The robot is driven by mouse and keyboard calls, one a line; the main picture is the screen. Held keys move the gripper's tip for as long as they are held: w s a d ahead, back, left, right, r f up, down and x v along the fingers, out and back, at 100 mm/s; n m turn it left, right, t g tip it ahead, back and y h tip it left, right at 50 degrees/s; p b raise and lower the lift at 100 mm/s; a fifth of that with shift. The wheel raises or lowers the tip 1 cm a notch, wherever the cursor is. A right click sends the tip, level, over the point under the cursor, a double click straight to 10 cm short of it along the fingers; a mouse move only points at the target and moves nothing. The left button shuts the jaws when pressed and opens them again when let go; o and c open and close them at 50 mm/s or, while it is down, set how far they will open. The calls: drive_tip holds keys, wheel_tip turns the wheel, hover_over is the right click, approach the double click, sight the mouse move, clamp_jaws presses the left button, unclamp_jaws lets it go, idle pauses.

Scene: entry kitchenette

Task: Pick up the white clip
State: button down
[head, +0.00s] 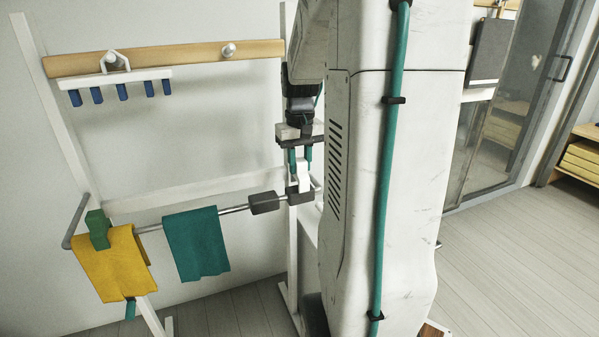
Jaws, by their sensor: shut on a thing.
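The white clip (303,181) is at the right end of the metal rail, just beside my arm column. My gripper (300,160) points down from above, with its teal fingers shut on the clip's upper part. The clip's lower end meets a dark block (299,197) on the rail. I cannot tell whether it still touches the rail. My column hides what lies to the right.
A yellow cloth (110,268) with a green clip (97,229) and a teal cloth (197,243) hang on the rail (232,209). Another dark block (264,203) sits left of the clip. A white holder with blue pegs (122,92) hangs above. Floor at right is clear.

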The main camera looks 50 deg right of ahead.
drive_tip(key=s+a+r, duration=0.1)
drive_tip(key=s+a, duration=0.2)
drive_tip(key=s, duration=0.4)
drive_tip(key=s+a, duration=0.3)
drive_tip(key=s, duration=0.5)
drive_tip(key=shift+r, duration=0.4)
